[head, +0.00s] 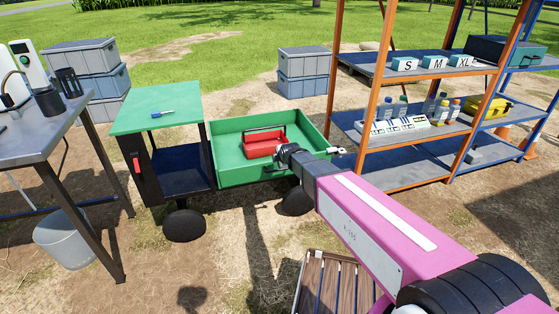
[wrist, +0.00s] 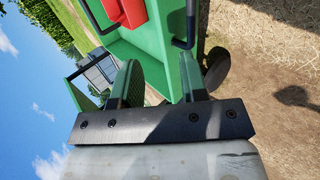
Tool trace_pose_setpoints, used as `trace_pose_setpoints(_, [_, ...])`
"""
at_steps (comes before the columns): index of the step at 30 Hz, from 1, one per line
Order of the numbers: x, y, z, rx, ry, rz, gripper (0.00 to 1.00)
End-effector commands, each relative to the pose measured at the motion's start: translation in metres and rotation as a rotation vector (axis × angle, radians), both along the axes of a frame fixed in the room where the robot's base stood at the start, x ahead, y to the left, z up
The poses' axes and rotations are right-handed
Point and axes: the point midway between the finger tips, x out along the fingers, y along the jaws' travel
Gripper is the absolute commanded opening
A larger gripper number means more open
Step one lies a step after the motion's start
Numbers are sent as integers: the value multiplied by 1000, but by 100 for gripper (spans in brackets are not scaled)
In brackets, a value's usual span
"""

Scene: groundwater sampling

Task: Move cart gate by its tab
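The cart (head: 155,120) has a green top and a green open tray (head: 232,172), whose near wall faces me; I cannot tell which panel is the gate. In the wrist view a green panel (wrist: 155,55) lies beyond the fingers. A dark looped bar (wrist: 190,22) shows at its edge, beyond the right finger; I cannot tell if it is the tab. My gripper (wrist: 158,82) is open, with its fingers apart and nothing clearly held between them. In the head view my gripper (head: 283,152) is by the tray's near side; its fingers are not clear there.
A red toolbox (head: 262,144) sits in the tray. An orange-framed shelf (head: 420,145) stands close on the right, and a table (head: 50,135) with a bucket (head: 65,238) below on the left. A wooden slatted surface (head: 335,285) lies under my arm. Grey crates (head: 302,75) stand behind.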

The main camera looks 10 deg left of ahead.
Motion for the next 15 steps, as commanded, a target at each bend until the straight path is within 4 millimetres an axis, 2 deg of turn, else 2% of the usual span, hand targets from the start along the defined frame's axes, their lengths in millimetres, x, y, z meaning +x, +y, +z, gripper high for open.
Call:
trace_pose_setpoints(9, [-41, -25, 41, 1, -1, 0, 40])
trace_pose_setpoints(15, [-54, -34, 56, 0, 0, 0, 40])
